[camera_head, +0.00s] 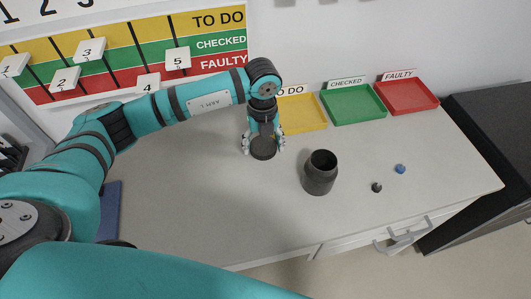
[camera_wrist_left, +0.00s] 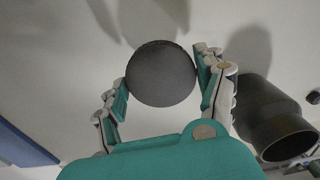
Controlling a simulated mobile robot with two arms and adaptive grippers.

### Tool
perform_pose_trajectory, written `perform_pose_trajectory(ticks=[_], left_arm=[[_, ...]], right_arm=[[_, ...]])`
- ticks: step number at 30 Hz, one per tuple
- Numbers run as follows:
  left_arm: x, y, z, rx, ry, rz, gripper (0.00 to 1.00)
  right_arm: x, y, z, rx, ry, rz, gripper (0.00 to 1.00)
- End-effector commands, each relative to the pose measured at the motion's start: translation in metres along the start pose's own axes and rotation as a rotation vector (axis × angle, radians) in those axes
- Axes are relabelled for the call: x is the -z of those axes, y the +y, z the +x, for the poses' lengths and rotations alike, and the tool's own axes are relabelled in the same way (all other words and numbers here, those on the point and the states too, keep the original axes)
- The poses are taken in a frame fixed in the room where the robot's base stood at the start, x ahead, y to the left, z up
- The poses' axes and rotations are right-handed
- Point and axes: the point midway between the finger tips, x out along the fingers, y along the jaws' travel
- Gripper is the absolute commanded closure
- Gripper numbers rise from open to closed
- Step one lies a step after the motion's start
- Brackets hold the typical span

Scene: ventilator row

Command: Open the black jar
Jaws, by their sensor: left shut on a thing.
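The black jar (camera_head: 318,184) stands upright on the white counter, with its round mouth open and its inside dark. My left gripper (camera_head: 263,146) is to the left of the jar, apart from it, and is shut on the round black lid (camera_head: 263,153). In the left wrist view the lid (camera_wrist_left: 160,73) sits between the two fingers (camera_wrist_left: 163,95), and the jar (camera_wrist_left: 268,112) is to the right of them. Whether the lid touches the counter I cannot tell. My right gripper is not in view.
A small black knob (camera_head: 376,187) and a blue one (camera_head: 400,169) are right of the jar on the counter (camera_head: 200,215). Yellow (camera_head: 305,112), green (camera_head: 353,105) and red (camera_head: 406,97) trays stand along the back. The counter's front left is clear.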

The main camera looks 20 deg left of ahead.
Motion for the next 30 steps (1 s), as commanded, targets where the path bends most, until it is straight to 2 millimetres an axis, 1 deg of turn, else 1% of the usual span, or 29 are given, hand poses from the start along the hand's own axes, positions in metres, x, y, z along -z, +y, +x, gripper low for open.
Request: perform_pose_trajectory(ticks=[1,8,13,15,20,24,25,30], left_arm=[[0.0,0.0,0.006,-0.002,0.002,0.0,0.67],[0.0,0.0,0.025,-0.001,0.001,0.001,0.67],[0.0,0.0,0.048,-0.001,0.001,0.002,0.67],[0.0,-0.001,0.051,0.001,0.0,0.003,0.67],[0.0,0.0,0.051,0.001,0.0,0.003,0.67],[0.0,0.0,0.055,0.001,0.0,0.003,0.67],[0.0,0.0,0.055,0.001,0.0,0.003,0.27],[0.0,0.0,0.054,0.0,0.0,0.003,0.05]], right_arm=[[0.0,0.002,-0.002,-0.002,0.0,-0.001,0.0],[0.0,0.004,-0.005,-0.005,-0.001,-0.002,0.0],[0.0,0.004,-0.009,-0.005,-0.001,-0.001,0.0],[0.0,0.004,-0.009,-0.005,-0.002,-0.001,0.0],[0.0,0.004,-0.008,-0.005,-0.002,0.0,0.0],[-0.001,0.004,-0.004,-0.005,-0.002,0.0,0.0],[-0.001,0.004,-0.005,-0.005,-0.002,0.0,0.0],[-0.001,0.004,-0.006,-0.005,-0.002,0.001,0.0]])
